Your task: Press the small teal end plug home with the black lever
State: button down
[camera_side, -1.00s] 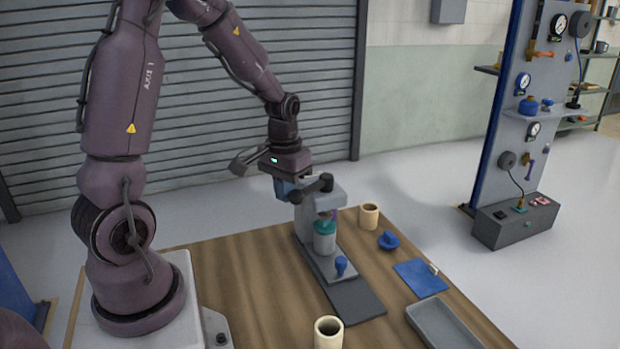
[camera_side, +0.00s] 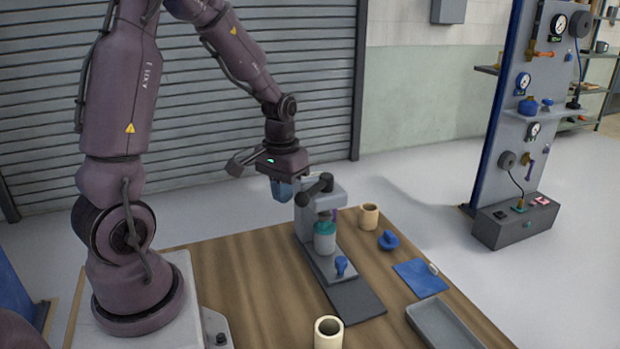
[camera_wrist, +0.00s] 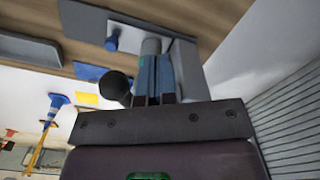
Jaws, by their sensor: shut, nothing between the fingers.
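The black lever (camera_side: 318,189) is on the upper part of the grey bench press (camera_side: 333,195); its round black end also shows left of my fingers in the wrist view (camera_wrist: 117,89). Below the press head stands a grey-teal roller (camera_side: 324,243) with a teal end plug (camera_side: 325,228) at its top. I cannot tell how deep the plug sits. My gripper (camera_side: 282,194) is shut and empty, with blue fingers pointing down just left of the lever. The shut fingers show in the wrist view (camera_wrist: 153,68), partly covering the press. Contact with the lever cannot be made out.
A blue knob (camera_side: 341,265) stands at the front of the press base. Cream cups (camera_side: 368,217) stand behind and in front (camera_side: 328,333). A blue part (camera_side: 388,240), a blue mat (camera_side: 420,279) and a grey tray (camera_side: 443,322) lie to the right. The wooden table (camera_side: 235,285) is clear at left.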

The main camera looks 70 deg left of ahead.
notch_tip(320, 180, up, 7)
dwell(0.8)
jog(key=s+d+r+m+t, duration=0.2)
jog(key=s+d+r+m, duration=0.1)
jog(key=d, duration=0.5)
jog(key=s+d+r+m+t, duration=0.3)
jog(key=d+r, duration=0.3)
jog(key=d, duration=0.2)
jog(key=shift+s+d+r+t, duration=0.2)
jog(key=shift+s+d+t, duration=0.15)
jog(key=shift+s, duration=0.35)
